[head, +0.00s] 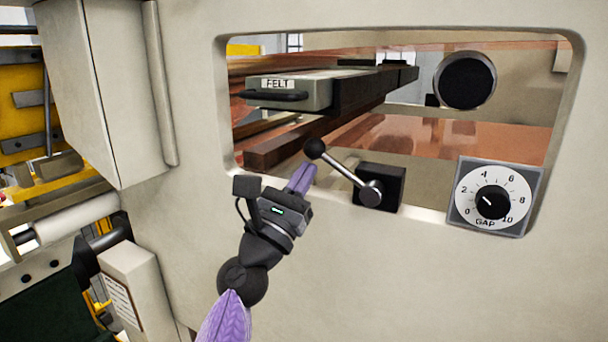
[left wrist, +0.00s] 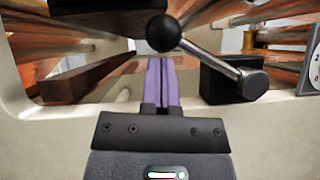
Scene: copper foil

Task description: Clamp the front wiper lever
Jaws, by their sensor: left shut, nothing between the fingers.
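The wiper lever (head: 342,174) is a metal rod with a black ball knob (head: 315,148) at its upper left end. Its pivot sits on a black block (head: 392,187) at the lower edge of the window opening. My left gripper (head: 304,175) is shut and empty, its purple fingers pointing up just below and left of the knob. In the left wrist view the knob (left wrist: 163,32) appears just beyond the fingertips (left wrist: 161,62), and the rod (left wrist: 210,60) slants down right to the pivot. I cannot tell whether the fingers touch the lever. My right gripper is not in view.
A drawer-like unit labelled FELT (head: 290,92) with a dark handle is inside the opening. A GAP dial (head: 493,203) is right of the lever. A round black disc (head: 466,81) is above it. A cream cabinet (head: 105,90) juts out at left. The lower panel is clear.

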